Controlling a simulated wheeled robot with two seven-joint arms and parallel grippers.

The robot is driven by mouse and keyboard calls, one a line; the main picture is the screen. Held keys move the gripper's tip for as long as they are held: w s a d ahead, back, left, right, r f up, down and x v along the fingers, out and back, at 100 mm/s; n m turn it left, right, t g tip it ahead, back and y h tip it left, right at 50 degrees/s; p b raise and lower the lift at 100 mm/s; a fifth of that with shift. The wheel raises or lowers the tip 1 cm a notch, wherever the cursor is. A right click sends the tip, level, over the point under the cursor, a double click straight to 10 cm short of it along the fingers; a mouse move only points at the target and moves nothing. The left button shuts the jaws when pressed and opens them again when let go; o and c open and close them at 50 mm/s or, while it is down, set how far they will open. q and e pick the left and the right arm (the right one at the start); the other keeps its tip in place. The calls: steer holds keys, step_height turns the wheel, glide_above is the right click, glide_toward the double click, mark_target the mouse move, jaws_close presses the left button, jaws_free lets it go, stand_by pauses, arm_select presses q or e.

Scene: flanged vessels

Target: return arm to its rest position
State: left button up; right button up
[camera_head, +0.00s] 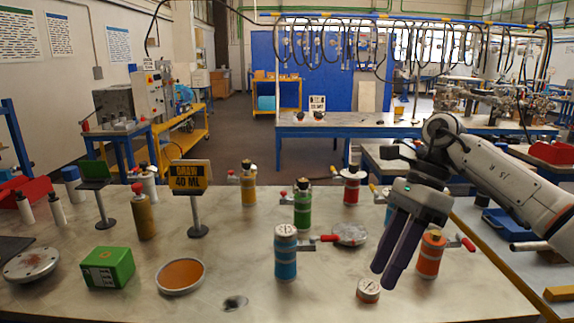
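My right gripper (384,277) hangs from the white arm (505,175) that comes in from the right. Its two long dark fingers point down and are apart, with nothing between them. It is over the right part of the table (225,215), in front of an orange vessel (430,256) that stands close to its right side. My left gripper is not in view.
A blue vessel (286,255), green vessel (303,208), red vessel (351,187) and yellow vessel (248,186) stand upright. A "40 ML" sign (190,180), green box (107,267) and orange-filled dish (180,276) are on the left. The front middle is mostly clear.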

steer(key=s+a+f+m+t+y, duration=0.2)
steer(key=a+f+m+t+y, duration=0.1)
steer(key=a+m+y, duration=0.65)
steer(key=s+a+f+m+t+y, duration=0.3)
steer(key=a+m+y, duration=0.25)
steer(key=a, duration=0.75)
steer(key=d+f+m+t+h, duration=0.6)
steer(key=f+m, duration=0.3)
steer(key=m, duration=0.4)
steer(key=d+f+m+t+h, duration=0.6)
steer(key=d+f+m+t, duration=0.15)
steer(key=m, duration=0.55)
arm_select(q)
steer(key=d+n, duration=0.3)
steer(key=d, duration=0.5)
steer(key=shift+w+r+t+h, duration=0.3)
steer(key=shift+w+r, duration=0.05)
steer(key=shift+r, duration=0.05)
arm_select(e)
steer(key=s+d+f+m+g+h, duration=0.2)
steer(key=s+d+f+m+g, duration=0.2)
steer(key=s+f, duration=0.5)
steer(key=s+d+f+m+g+h, duration=0.3)
steer(key=s+f+m, duration=0.3)
steer(key=s+f, duration=0.3)
steer(key=shift+s+d+m+g, duration=0.3)
steer(key=shift+s+d+g, duration=0.25)
steer(key=shift+s+d, duration=0.35)
